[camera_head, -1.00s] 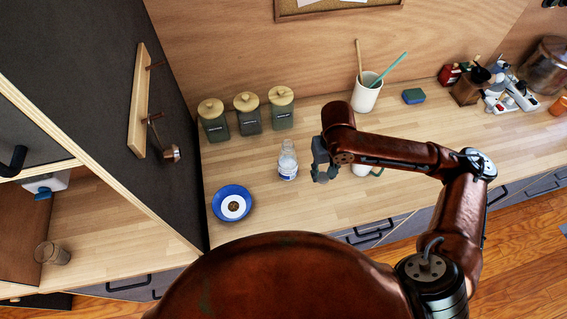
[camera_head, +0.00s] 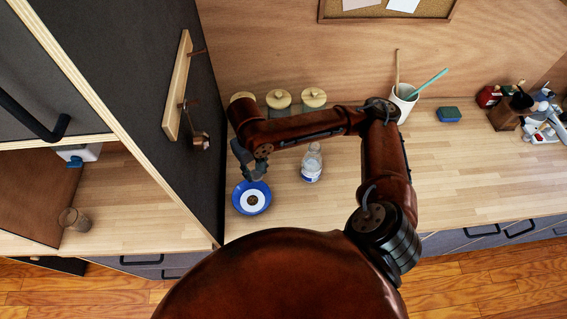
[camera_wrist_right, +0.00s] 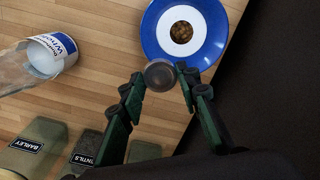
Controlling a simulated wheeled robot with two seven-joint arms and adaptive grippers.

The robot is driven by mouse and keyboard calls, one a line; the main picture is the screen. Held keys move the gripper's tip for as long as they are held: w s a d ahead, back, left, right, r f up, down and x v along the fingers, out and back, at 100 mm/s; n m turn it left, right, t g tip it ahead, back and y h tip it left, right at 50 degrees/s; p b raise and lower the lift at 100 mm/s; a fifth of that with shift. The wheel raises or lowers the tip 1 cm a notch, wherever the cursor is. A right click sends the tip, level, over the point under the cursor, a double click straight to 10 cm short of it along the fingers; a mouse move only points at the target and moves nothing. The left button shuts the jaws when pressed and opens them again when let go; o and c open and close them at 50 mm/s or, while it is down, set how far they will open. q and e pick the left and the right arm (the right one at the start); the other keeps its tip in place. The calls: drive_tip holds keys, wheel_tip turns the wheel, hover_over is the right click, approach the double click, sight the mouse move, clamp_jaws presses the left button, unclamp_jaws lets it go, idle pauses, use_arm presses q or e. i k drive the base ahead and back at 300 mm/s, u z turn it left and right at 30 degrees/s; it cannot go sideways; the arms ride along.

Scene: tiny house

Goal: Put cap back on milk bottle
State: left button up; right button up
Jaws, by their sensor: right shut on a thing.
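The milk bottle (camera_head: 312,165) is clear with a white and blue label and stands upright on the wooden counter. It also shows at the left of the right wrist view (camera_wrist_right: 52,54), its mouth out of frame there. My right gripper (camera_head: 250,172) is left of the bottle, above the near side of a blue plate's far edge. In the right wrist view its fingertips are shut on a small round grey-brown disc (camera_wrist_right: 160,75), which looks like the cap. My left gripper is not in view.
The blue plate (camera_head: 237,198) has a white centre with a small brown thing on it. Lidded canisters (camera_head: 314,98) stand at the back, partly behind my right arm. A dark cabinet side rises at left.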

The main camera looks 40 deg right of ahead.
sight(312, 162)
drive_tip(key=u, duration=0.05)
drive_tip(key=k, duration=2.05)
drive_tip(key=z, duration=1.1)
drive_tip(key=i, duration=1)
drive_tip(key=u, duration=0.05)
